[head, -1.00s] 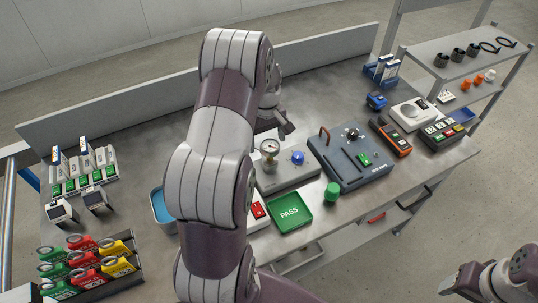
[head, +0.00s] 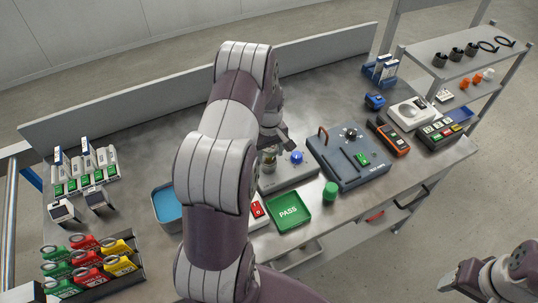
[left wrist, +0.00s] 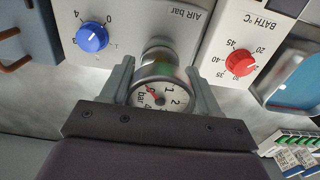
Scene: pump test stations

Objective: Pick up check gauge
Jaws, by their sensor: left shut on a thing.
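The check gauge, a round dial gauge marked bar (left wrist: 160,97), stands on the grey station with the blue knob (left wrist: 92,37). In the left wrist view my left gripper (left wrist: 163,80) has one finger on each side of the gauge and is shut on it. In the head view my left gripper (head: 273,140) is over the gauge (head: 268,166), which is partly hidden by the hand. My right gripper (head: 462,280) is at the lower right, off the bench; its jaw opening is unclear.
A green PASS tray (head: 289,211) and a green cap (head: 331,192) lie in front. The blue-grey test unit (head: 368,174) stands right of the station. A blue-lined tub (head: 166,206) is at left, and a red-knob bath panel (left wrist: 240,62) stands beside the station.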

